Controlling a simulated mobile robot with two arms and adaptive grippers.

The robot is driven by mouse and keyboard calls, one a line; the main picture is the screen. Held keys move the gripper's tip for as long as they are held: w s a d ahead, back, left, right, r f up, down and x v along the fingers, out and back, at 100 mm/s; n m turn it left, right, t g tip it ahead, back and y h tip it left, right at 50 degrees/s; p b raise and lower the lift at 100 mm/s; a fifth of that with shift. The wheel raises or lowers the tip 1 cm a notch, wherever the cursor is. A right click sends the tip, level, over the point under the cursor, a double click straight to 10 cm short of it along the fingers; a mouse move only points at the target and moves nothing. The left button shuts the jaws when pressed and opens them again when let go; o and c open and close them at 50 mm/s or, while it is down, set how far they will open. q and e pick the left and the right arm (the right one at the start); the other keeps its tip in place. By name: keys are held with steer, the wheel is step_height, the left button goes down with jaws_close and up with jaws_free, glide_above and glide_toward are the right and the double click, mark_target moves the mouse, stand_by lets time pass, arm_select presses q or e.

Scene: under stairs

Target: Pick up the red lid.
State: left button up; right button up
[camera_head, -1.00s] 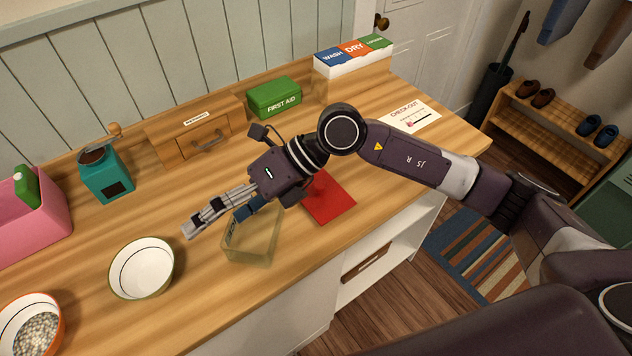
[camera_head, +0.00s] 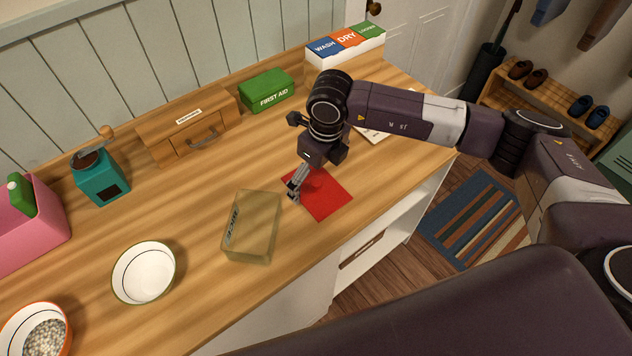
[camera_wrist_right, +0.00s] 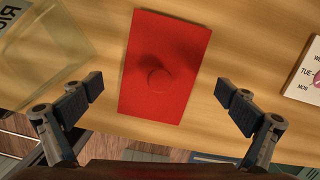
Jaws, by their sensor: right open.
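The red lid (camera_head: 326,196) is a flat red rectangle lying on the wooden counter, partly hidden by my right gripper in the head view. In the right wrist view the lid (camera_wrist_right: 164,66) shows whole, with a round raised knob at its middle. My right gripper (camera_head: 292,192) points down over the lid's left edge in the head view. In the wrist view its two fingers (camera_wrist_right: 158,108) are spread wide, empty, on either side of the lid. My left gripper is not in view.
A clear rice box (camera_head: 251,228) stands just left of the lid; it also shows in the wrist view (camera_wrist_right: 42,50). A white bowl (camera_head: 143,272), a green first aid box (camera_head: 267,90) and a wooden drawer box (camera_head: 188,126) stand farther off. The counter's front edge is close to the lid.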

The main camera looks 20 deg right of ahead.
steer(key=shift+w+f, duration=0.1)
steer(key=shift+f, duration=0.7)
steer(key=shift+c, duration=0.6)
